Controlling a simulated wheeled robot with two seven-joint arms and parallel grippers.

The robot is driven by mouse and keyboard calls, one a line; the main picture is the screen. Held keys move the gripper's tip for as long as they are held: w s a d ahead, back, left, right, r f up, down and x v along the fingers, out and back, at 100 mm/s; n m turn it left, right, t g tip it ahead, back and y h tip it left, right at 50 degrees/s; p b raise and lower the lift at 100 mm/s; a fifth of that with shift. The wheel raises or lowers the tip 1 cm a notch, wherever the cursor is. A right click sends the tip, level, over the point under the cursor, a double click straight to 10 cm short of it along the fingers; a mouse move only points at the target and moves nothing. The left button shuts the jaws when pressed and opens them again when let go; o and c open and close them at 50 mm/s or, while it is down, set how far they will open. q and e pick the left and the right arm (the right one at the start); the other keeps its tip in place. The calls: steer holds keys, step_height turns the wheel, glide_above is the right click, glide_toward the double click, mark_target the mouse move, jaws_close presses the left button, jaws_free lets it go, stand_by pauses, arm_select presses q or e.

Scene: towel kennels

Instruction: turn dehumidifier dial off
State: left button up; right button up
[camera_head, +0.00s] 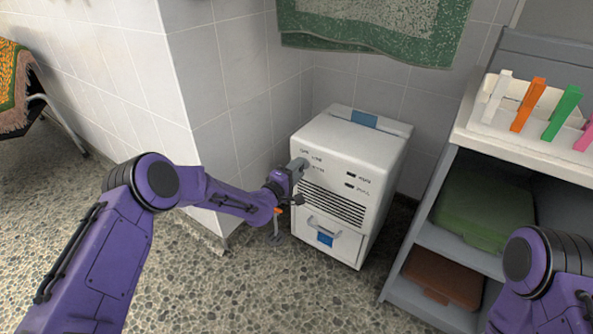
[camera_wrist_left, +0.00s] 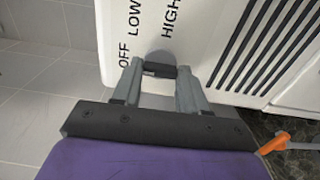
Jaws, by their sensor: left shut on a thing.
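The white dehumidifier (camera_head: 340,180) stands on the floor against the tiled wall, with vent slots and a lower drawer. My left gripper (camera_head: 300,164) is at the upper left of its front panel and hides the dial in the head view. In the left wrist view, the dial (camera_wrist_left: 160,70) has a dark grip bar between the two grey fingers, and my left gripper (camera_wrist_left: 160,88) is shut on it. The labels OFF, LOW and HIGH show beside the dial. I cannot tell which label it points to. My right gripper is out of view; only part of that arm shows at lower right.
A grey shelf unit (camera_head: 420,235) stands to the right, holding a green folded item (camera_head: 485,210), a brown one (camera_head: 445,275) and a white rack (camera_head: 505,128) of coloured pegs. A green towel (camera_head: 375,30) hangs above.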

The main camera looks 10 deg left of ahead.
arm_select(q)
steer(key=shift+f, duration=0.1)
steer(key=o, duration=1.1)
steer(key=shift+c, duration=0.2)
steer(key=p+v, duration=0.3)
steer(key=v, duration=0.7)
steer(key=shift+s+p, duration=0.3)
steer(key=shift+a, duration=0.1)
